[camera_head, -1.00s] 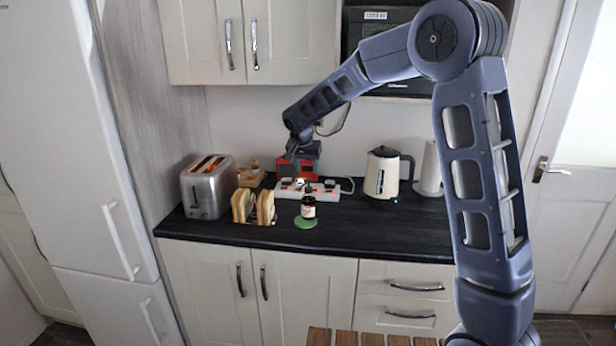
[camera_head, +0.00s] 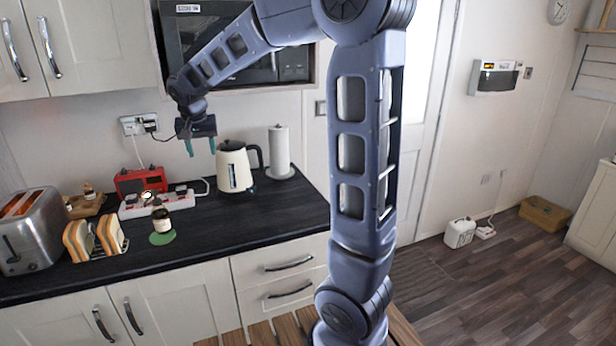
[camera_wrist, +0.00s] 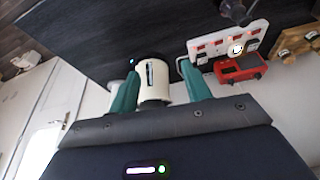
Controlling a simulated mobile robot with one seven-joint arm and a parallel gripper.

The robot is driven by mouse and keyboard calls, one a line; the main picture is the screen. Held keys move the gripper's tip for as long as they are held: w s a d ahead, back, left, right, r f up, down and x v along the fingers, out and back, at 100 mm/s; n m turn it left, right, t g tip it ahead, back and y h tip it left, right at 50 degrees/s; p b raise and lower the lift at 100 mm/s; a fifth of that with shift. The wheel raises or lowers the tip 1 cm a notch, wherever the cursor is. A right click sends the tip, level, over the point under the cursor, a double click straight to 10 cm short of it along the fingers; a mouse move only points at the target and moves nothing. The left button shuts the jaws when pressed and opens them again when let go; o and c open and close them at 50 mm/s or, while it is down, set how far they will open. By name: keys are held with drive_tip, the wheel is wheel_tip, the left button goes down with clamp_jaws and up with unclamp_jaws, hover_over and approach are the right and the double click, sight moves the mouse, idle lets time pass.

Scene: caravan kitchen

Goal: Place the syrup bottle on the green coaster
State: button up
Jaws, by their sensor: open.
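The syrup bottle (camera_head: 160,216) is small and dark with a pale label. In the head view it stands upright on the green coaster (camera_head: 163,238), near the counter's front left. Part of a dark bottle-like shape (camera_wrist: 234,10) shows at the top edge of the wrist view. My gripper (camera_head: 201,147) is open and empty, with green fingers pointing down. It is raised well above the counter, up and to the right of the bottle and apart from it. The open fingers also show in the wrist view (camera_wrist: 160,95).
A toast rack (camera_head: 97,238) with bread and a steel toaster (camera_head: 30,232) stand left of the bottle. A white power strip (camera_head: 158,202) and red radio (camera_head: 142,181) lie behind it. A cream kettle (camera_head: 234,168) and paper roll (camera_head: 279,150) stand right. The counter's front right is clear.

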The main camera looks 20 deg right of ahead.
drive_tip(key=s+d+r, duration=0.2)
drive_tip(key=s+d, duration=0.4)
drive_tip(key=d, duration=0.4)
drive_tip(key=s+d+f, duration=0.2)
drive_tip(key=s+d, duration=0.5)
drive_tip(key=s, duration=0.3)
drive_tip(key=s+d+f+n, duration=0.1)
drive_tip(key=s+d, duration=0.6)
drive_tip(key=s, duration=0.3)
drive_tip(key=shift+s+f+y, duration=0.3)
drive_tip(key=shift+s+f, duration=0.05)
drive_tip(key=shift+d, duration=0.1)
